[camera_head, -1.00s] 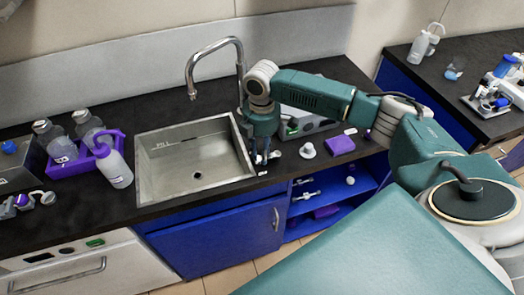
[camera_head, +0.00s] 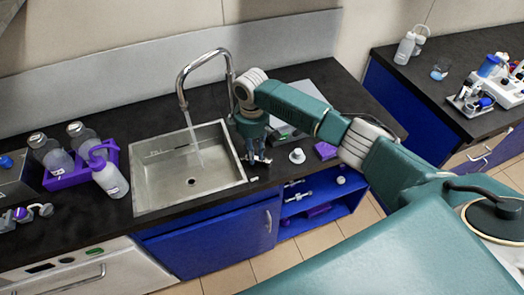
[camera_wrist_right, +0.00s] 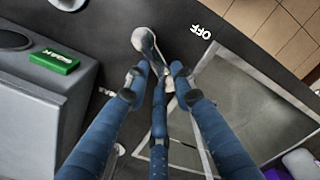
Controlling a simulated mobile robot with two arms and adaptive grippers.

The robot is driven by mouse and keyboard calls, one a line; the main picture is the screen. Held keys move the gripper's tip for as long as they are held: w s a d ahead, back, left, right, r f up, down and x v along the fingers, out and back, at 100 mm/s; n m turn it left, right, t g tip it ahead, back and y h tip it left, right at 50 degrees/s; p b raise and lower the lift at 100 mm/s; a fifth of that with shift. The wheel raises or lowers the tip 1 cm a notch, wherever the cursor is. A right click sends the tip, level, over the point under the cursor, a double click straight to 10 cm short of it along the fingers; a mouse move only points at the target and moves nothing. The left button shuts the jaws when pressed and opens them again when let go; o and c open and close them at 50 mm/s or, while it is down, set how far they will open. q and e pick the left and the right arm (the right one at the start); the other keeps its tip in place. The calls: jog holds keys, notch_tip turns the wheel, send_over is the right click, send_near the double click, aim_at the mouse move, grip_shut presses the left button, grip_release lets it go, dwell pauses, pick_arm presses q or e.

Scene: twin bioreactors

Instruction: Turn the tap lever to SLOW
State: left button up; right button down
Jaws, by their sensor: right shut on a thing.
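The curved metal tap (camera_head: 181,80) stands behind the steel sink (camera_head: 140,205), and a thin stream of water (camera_head: 196,145) runs from its spout into the basin. My right gripper (camera_head: 257,158) is low at the sink's right edge. In the right wrist view the gripper (camera_wrist_right: 158,78) is shut on the tap lever (camera_wrist_right: 143,40), a pale metal lever with a rounded end. The fingers hide part of it. A white OFF label (camera_wrist_right: 201,32) is on the dark counter beside the lever's end. Other lever labels are not clearly readable. My left gripper is not in view.
A grey device with a green display (camera_wrist_right: 54,62) stands close to the gripper. A white knob-like piece (camera_head: 297,156) and a purple block (camera_head: 326,150) lie on the counter to the right. A purple rack (camera_head: 70,178) with bottles stands left of the sink.

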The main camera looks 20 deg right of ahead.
jog(key=shift+w, duration=0.15)
jog(key=shift+d, duration=0.1)
jog(key=c, duration=1.4)
grip_release()
jog(key=shift+c, duration=0.2)
notch_tip(320, 180, up, 12)
